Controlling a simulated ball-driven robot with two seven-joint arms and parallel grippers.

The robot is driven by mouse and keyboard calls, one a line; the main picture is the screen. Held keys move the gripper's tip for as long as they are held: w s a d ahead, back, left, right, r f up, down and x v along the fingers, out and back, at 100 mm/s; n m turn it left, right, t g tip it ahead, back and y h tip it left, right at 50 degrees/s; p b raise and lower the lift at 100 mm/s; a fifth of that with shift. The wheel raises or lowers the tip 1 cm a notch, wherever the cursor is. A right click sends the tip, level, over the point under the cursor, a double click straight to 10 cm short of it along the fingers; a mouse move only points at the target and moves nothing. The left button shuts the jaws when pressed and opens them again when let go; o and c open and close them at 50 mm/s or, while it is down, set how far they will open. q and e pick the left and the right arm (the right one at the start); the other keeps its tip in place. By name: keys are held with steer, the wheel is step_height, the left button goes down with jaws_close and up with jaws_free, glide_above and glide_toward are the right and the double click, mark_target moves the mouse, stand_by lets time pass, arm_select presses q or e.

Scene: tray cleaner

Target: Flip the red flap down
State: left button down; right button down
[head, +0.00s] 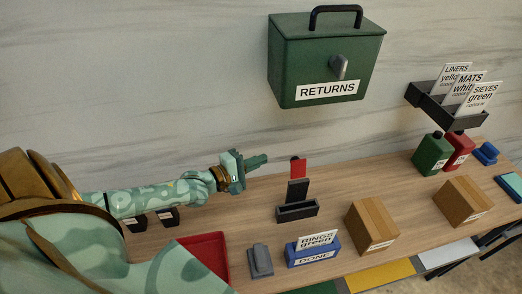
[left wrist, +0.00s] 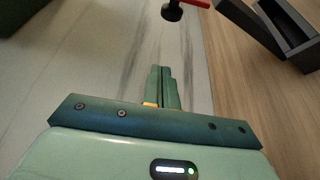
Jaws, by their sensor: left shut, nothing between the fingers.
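The red flap (head: 298,169) stands upright at the top of a black post on a dark base (head: 297,210) on the table. In the left wrist view, part of the red flap (left wrist: 196,3) shows at the top edge, beside a black knob (left wrist: 172,11). My left gripper (head: 266,158) is shut and empty, just left of the flap and apart from it. Its closed fingers (left wrist: 164,88) point toward the knob in the wrist view. My right gripper is not in view.
A green RETURNS box (head: 325,65) hangs on the wall above. A blue DONE holder (head: 313,254), a grey block (head: 261,262), a red tray (head: 205,254) and a cardboard box (head: 372,226) stand nearer. Green (head: 431,155) and red bottles (head: 459,150) stand at the right.

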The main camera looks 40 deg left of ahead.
mark_target(296, 166)
arm_select(q)
steer(key=r+x, duration=0.1)
steer(key=x, duration=0.6)
steer(key=s+d, duration=0.1)
steer(key=s+d+p, duration=0.1)
steer(key=d, duration=0.1)
steer(key=shift+s+d, duration=0.1)
steer(key=shift+d, duration=0.1)
steer(key=shift+r+m+p, duration=0.1)
steer(key=shift+m+p, duration=0.2)
